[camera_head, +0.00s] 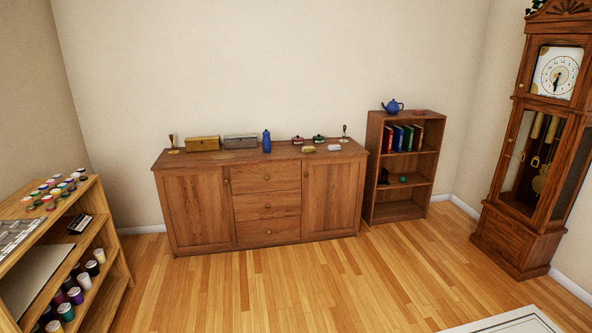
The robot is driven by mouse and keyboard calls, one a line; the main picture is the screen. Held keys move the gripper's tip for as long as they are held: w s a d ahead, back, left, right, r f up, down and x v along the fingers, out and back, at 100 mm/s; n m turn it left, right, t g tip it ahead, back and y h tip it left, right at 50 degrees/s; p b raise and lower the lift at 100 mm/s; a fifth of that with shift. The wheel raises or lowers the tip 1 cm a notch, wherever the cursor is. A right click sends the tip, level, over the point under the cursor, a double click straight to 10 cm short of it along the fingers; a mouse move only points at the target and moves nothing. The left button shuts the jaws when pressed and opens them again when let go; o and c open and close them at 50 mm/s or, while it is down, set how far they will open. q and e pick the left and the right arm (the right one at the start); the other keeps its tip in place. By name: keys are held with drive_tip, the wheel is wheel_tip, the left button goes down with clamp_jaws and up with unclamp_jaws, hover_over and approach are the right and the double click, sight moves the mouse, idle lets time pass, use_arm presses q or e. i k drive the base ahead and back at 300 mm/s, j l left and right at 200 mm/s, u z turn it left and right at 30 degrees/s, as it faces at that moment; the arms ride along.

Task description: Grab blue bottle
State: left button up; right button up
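A small blue bottle (267,142) stands upright on top of the wooden sideboard (267,206), near the middle. A grey box stands to its left, and small items lie to its right. Neither of my grippers shows in the head view, and nothing is seen touching the bottle.
Two boxes, yellowish (202,144) and grey (241,141), share the sideboard with candlesticks and small dishes. A bookcase (400,211) bearing a blue teapot (393,106) stands right, beyond it a tall clock (530,150). A shelf of paint jars (115,262) stands left. The wooden floor (300,290) ahead is clear.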

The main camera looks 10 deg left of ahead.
sight(266, 143)
drive_tip(key=i+u, duration=0.25)
drive_tip(key=i, duration=2)
drive_tip(key=i+z, duration=0.1)
drive_tip(key=i, duration=0.55)
drive_tip(key=i+j, duration=0.2)
drive_tip(key=i, duration=0.45)
drive_tip(key=i+j+z, duration=0.15)
drive_tip(key=i, duration=0.5)
